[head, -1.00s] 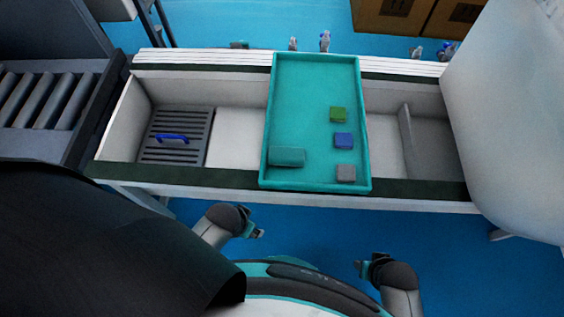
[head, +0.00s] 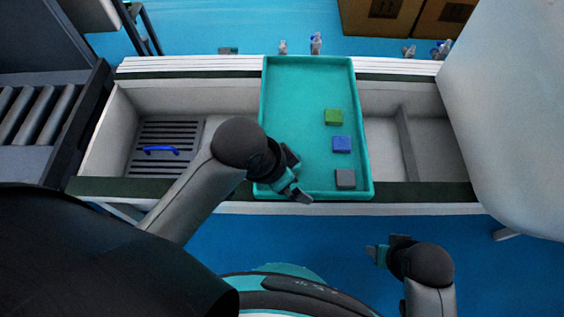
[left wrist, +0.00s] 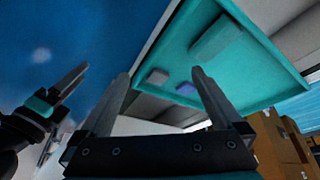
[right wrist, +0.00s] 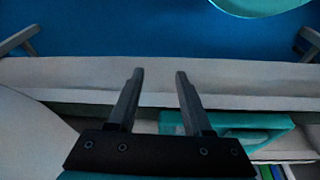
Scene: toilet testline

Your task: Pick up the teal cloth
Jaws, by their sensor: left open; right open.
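The teal cloth (left wrist: 216,38) shows in the left wrist view as a folded, block-like teal piece on the teal tray (head: 300,85). In the head view my left arm hides it. My left gripper (head: 299,190) is open and empty at the tray's near left edge, in front of where the cloth lies. In the left wrist view the left fingers (left wrist: 161,73) are apart with nothing between them. My right gripper (head: 384,250) is open and empty, in front of the bench to the right of the tray.
Green (head: 334,117), blue (head: 341,144) and grey (head: 345,178) pieces lie along the tray's right side. The tray spans the white bench (head: 235,97). A blue handle (head: 161,149) sits on a slatted panel at left. A large pale shape (head: 515,120) stands at right.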

